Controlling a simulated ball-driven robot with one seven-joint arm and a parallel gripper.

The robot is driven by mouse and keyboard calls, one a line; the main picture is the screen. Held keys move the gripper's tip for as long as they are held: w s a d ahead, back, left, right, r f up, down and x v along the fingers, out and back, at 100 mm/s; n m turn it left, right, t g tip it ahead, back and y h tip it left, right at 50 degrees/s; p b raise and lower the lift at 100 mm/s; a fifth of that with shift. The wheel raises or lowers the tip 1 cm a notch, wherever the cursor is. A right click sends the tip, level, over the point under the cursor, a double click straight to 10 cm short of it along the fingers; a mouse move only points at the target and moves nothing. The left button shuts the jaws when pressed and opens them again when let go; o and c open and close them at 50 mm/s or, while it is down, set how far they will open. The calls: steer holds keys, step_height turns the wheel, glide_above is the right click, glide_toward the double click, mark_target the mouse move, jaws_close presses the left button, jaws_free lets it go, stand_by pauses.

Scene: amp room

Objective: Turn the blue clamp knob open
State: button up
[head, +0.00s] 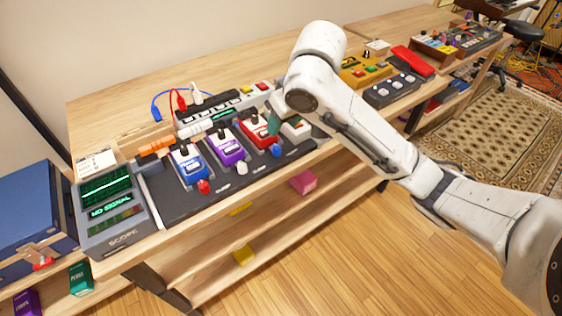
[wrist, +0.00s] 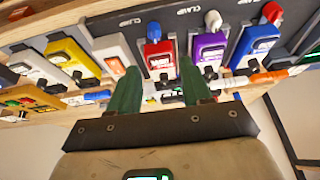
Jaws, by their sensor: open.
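The blue clamp knob (head: 276,150) sits at the front edge of the dark pedalboard, in front of the red pedal (head: 258,130). In the wrist view the blue knob (wrist: 153,31) is beyond my fingertips, above the red pedal (wrist: 159,58) in the picture. My gripper (wrist: 159,66) is open, with two green fingers apart and nothing between them. Its fingertips lie over the red pedal's area, one toward each side, and appear short of the knob. In the head view my gripper (head: 274,122) is mostly hidden by my wrist; a green finger shows beside the red pedal.
A white knob (head: 241,168) and a red knob (head: 203,187) stand along the same edge, before the purple (head: 227,148) and blue (head: 188,163) pedals. A white pedal (head: 295,128) is to the right. The scope (head: 112,210) reads NO SIGNAL. Cables lie behind.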

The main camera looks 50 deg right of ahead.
mark_target(277, 146)
steer(key=x, duration=0.7)
steer(key=b+x, duration=0.1)
steer(key=x, duration=0.3)
steer(key=shift+s+d, duration=0.35)
steer(key=shift+s, duration=0.05)
steer(key=shift+c, duration=0.4)
jaws_close()
